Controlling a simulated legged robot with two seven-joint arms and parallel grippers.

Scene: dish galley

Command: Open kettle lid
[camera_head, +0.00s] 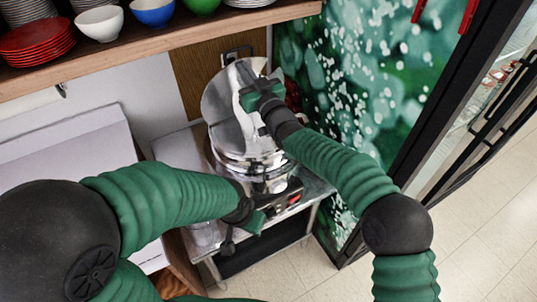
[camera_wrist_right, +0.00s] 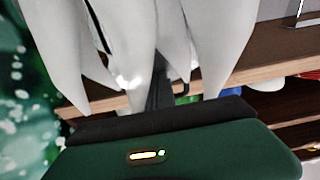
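The silver kettle (camera_head: 246,165) stands on a metal stand below the shelf. Its round shiny lid (camera_head: 226,112) is raised and tilted steeply back, with the kettle's rim showing below. My right gripper (camera_head: 262,91) is at the upper right of the lid, against or very near its face; whether its fingers hold anything is hidden. In the right wrist view pale pointed shapes fill the space ahead of the gripper, and I cannot tell what they are. My left gripper (camera_head: 245,222) is low in front of the kettle, apart from the lid; its finger opening is unclear.
A wooden shelf (camera_head: 165,45) above holds red plates (camera_head: 37,42), a white bowl (camera_head: 100,23), a blue bowl (camera_head: 152,12) and a green bowl (camera_head: 201,4). A green patterned panel (camera_head: 345,80) stands close at right, beside a dark-framed glass door (camera_head: 480,110). Floor at lower right is clear.

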